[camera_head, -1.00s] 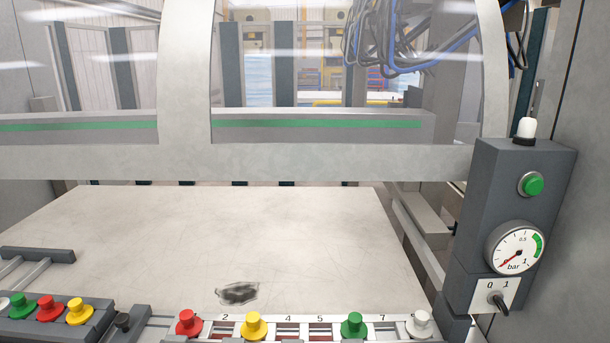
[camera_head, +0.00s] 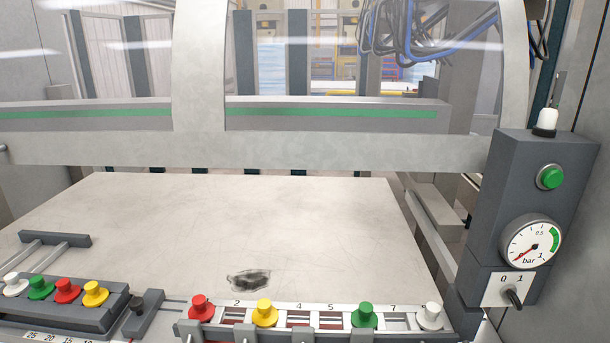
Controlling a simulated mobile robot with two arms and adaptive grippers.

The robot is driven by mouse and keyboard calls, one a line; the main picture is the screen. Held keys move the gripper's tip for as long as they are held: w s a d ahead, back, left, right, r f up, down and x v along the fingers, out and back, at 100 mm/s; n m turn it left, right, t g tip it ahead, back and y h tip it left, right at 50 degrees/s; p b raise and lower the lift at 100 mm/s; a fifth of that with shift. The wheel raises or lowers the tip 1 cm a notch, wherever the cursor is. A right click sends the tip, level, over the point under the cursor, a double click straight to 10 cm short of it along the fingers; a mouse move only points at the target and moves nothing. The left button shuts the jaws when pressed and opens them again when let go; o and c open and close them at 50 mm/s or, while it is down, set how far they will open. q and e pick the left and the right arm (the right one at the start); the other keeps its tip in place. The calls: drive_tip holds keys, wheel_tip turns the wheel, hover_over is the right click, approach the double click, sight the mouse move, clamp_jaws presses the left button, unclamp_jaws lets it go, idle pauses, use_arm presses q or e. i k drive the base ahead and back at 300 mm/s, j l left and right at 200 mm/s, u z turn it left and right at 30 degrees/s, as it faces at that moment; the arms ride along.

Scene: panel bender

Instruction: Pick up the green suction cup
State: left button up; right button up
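A green suction cup (camera_head: 364,315) stands upright on the numbered rail (camera_head: 335,310) at the front, between the marks 5 and 7. A second green suction cup (camera_head: 41,288) sits in the dark holder (camera_head: 60,313) at the left, between a white cup (camera_head: 15,284) and a red cup (camera_head: 67,290). Neither of my grippers shows in the head view.
The rail also bears a red cup (camera_head: 201,307), a yellow cup (camera_head: 265,313) and a white cup (camera_head: 431,316). A yellow cup (camera_head: 95,293) ends the holder's row. A grey post with a gauge (camera_head: 531,242) and green button (camera_head: 550,177) stands right. The metal table (camera_head: 330,220) is mostly bare, with a dark patch.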

sight(41, 288)
drive_tip(key=i+u, duration=0.1)
drive_tip(key=u, duration=1)
drive_tip(key=j+u, duration=0.15)
drive_tip(key=u, duration=0.2)
drive_tip(key=k, duration=0.05)
